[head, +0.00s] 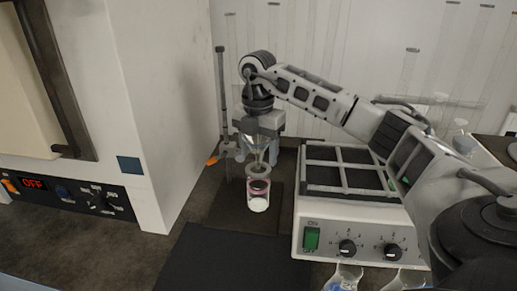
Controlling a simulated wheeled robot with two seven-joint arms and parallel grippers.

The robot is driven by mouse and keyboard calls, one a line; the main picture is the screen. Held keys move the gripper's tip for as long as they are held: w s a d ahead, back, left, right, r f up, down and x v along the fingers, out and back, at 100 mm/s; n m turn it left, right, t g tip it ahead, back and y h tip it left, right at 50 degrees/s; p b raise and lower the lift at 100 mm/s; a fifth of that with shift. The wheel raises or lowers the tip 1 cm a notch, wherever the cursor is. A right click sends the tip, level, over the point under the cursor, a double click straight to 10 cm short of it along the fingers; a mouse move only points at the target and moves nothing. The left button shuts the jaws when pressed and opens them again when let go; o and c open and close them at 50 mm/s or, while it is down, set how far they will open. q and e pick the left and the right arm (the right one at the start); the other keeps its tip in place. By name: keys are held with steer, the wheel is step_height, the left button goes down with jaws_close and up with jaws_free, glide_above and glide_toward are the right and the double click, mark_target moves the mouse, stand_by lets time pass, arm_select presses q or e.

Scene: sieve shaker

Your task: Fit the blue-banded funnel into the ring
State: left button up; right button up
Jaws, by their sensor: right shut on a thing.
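My right gripper (258,132) points down and is shut on a clear funnel (257,146), with the stem downward. The colour of the funnel's band is not clear, as the jaws cover its upper part. A thin upright stand rod (221,90) with an orange-tipped clamp (227,151) stands just left of the funnel. The ring is hard to make out behind the gripper and funnel. A clear vessel (258,198) with a pink band and white bottom stands below the funnel. I cannot tell whether funnel and ring touch. My left gripper is not in view.
A sieve shaker (312,222) with a green switch and two knobs stands to the right. A large white oven (178,110) stands to the left. Clear glassware (343,278) shows at the front edge. A dark mat (230,262) lies bare in front.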

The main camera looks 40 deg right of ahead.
mark_target(259, 164)
steer(key=shift+f+p, duration=0.15)
steer(key=shift+p, duration=0.3)
stand_by(0.9)
steer(key=shift+f, duration=0.25)
stand_by(0.3)
steer(key=shift+f+b, duration=0.45)
steer(key=shift+f, duration=0.2)
steer(key=shift+f+b, duration=0.35)
steer(key=shift+f, duration=0.45)
steer(key=shift+f, duration=0.25)
steer(key=shift+f, duration=0.15)
steer(key=shift+f+b, duration=0.3)
steer(key=shift+f, duration=0.05)
steer(key=shift+f, duration=0.3)
stand_by(0.3)
